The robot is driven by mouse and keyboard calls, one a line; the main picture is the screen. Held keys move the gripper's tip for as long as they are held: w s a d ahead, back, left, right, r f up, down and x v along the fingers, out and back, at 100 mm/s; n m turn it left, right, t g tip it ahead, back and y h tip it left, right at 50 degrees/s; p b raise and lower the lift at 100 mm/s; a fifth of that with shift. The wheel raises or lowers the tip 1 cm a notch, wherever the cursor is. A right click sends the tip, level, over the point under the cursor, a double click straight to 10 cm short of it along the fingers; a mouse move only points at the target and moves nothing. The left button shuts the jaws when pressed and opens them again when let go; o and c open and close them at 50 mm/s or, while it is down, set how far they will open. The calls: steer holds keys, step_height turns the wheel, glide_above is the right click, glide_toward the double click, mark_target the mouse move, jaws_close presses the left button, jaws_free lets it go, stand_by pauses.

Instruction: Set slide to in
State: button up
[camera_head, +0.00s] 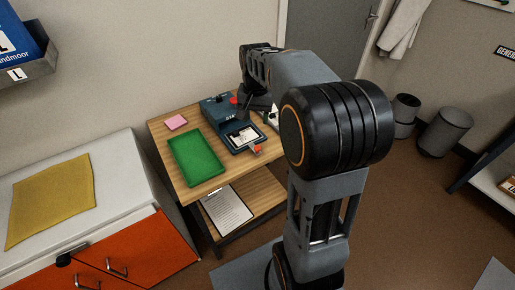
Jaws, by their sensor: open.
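A dark blue bench device (213,108) stands on the wooden table, with small white lettering on its front. A pale slide (243,136) lies at its front, with a red tab (257,149) at the near right end. The slide appears to stick out towards the near side; how far is too small to tell. My gripper (243,110) is open above the right part of the device, behind the slide. My arm hides part of the device's right side, and I cannot tell whether the fingers touch anything.
A green tray (198,157) lies left of the device, and a pink pad (176,122) lies behind it on the wooden table (160,132). A paper sheet (227,208) lies on the lower shelf. A white cabinet (105,170) with orange doors stands at the left.

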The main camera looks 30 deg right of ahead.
mark_target(257, 147)
steer(key=shift+m, duration=0.3)
steer(key=f, duration=0.4)
steer(key=f+b, duration=0.1)
steer(key=f, duration=0.4)
steer(key=w+d+f, duration=0.1)
steer(key=f, duration=0.4)
steer(key=shift+f, duration=0.25)
jaws_close()
